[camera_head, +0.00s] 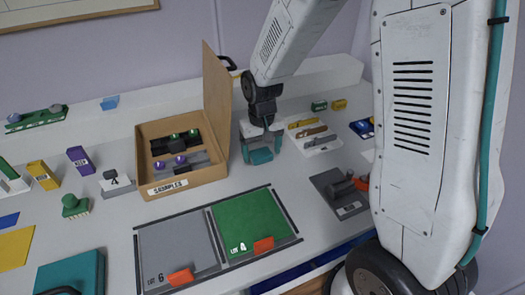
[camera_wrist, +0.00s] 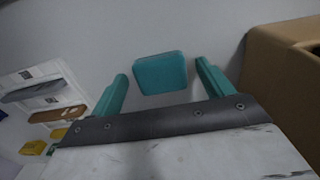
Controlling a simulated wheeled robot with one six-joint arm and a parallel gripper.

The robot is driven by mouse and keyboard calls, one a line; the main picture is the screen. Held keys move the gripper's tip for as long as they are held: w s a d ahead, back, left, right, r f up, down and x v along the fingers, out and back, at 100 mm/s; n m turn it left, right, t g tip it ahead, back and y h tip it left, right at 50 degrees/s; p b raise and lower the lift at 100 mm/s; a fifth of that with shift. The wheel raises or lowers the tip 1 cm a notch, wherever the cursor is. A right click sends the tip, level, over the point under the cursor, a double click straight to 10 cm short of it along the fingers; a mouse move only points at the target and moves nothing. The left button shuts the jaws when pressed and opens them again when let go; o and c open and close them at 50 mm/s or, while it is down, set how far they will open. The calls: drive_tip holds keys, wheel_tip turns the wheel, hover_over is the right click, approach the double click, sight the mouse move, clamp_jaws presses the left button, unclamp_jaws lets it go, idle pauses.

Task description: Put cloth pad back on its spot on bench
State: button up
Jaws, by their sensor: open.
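The cloth pad appears to be the small teal square with rounded corners (camera_wrist: 159,74) in the wrist view. It lies on the pale bench between the tips of my two teal fingers, with a gap on each side. It also shows in the head view (camera_head: 261,156), just right of the cardboard box. My gripper (camera_head: 262,149) points down over the pad, open, and grips nothing. The fingers partly hide the pad in the head view. I cannot tell any marking for its spot on the bench.
An open cardboard samples box (camera_head: 185,182) with a raised lid stands close left of my gripper. A tray of tools (camera_head: 313,138) lies to the right. A dark device (camera_head: 340,190) and grey (camera_head: 172,248) and green mats (camera_head: 250,222) are nearer the front.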

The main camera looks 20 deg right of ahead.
sight(262, 154)
wheel_tip(262, 154, up, 12)
drive_tip(key=f, duration=0.1)
drive_tip(key=s+d+r, duration=0.1)
drive_tip(key=s+r, duration=0.2)
drive_tip(key=s, duration=0.5)
drive_tip(key=s+d+r, duration=0.1)
drive_tip(key=s+r, duration=0.2)
drive_tip(key=s, duration=0.6)
drive_tip(key=s+d+r+t, duration=0.1)
drive_tip(key=s+r, duration=0.2)
drive_tip(key=s, duration=0.5)
drive_tip(key=shift+s+d+r, duration=0.2)
drive_tip(key=shift+s+r, duration=0.1)
drive_tip(key=shift+s, duration=0.1)
